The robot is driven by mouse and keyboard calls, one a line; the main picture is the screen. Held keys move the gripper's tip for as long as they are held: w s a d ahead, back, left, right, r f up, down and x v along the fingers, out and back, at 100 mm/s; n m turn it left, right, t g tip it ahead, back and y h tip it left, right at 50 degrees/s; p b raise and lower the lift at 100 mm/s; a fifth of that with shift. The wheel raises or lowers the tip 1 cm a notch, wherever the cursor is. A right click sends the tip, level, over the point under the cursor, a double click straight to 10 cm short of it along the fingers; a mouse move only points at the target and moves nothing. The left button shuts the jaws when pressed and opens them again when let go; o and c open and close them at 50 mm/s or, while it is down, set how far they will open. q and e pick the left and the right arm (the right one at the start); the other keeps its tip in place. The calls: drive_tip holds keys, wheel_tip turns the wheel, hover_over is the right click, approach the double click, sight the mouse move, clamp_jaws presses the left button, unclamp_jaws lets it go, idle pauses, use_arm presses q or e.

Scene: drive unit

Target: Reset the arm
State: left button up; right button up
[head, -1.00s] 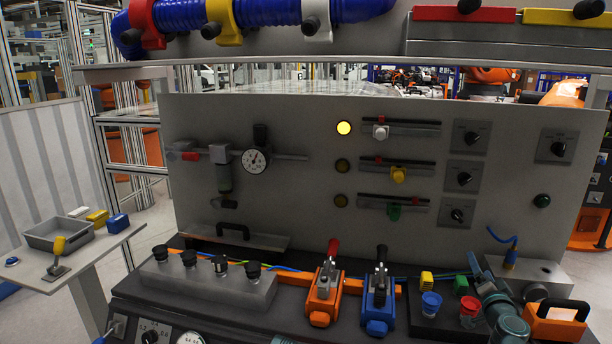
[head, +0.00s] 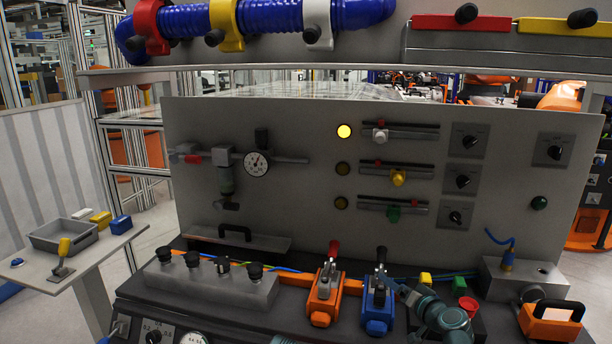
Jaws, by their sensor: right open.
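My right gripper (head: 388,281) is at the lower middle right of the head view, beside the blue toggle clamp (head: 377,312). Its arm comes up from the bottom right. The gripper is open, with its small fingers pointing left toward the clamp's lever; I cannot tell whether they touch it. No held object shows. The blue clamp's dark handle stands upright. The orange toggle clamp (head: 323,300) with its red handle stands to its left. My left gripper is not in view.
The panel (head: 290,115) rises behind.

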drive_tip(key=s+a+f+n+g+p, duration=0.1)
drive_tip(key=s+a+f+n+g, duration=0.1)
drive_tip(key=s+a+f+g, duration=0.3)
drive_tip(key=s+a+f+n+g+y+p, duration=0.15)
drive_tip(key=s+a, duration=0.25)
drive_tip(key=a, duration=0.4)
drive_tip(key=s+a+f+n+g, duration=0.3)
drive_tip(key=s+a, duration=0.1)
drive_tip(key=a, duration=0.2)
drive_tip(key=s+f+n+g+h+p, duration=0.1)
drive_tip(key=s+g+h, duration=0.4)
drive_tip(key=s, duration=0.8)
drive_tip(key=shift+s+d+f+h, duration=0.2)
drive_tip(key=shift+f+h, duration=0.45)
drive_tip(key=shift+h, duration=0.5)
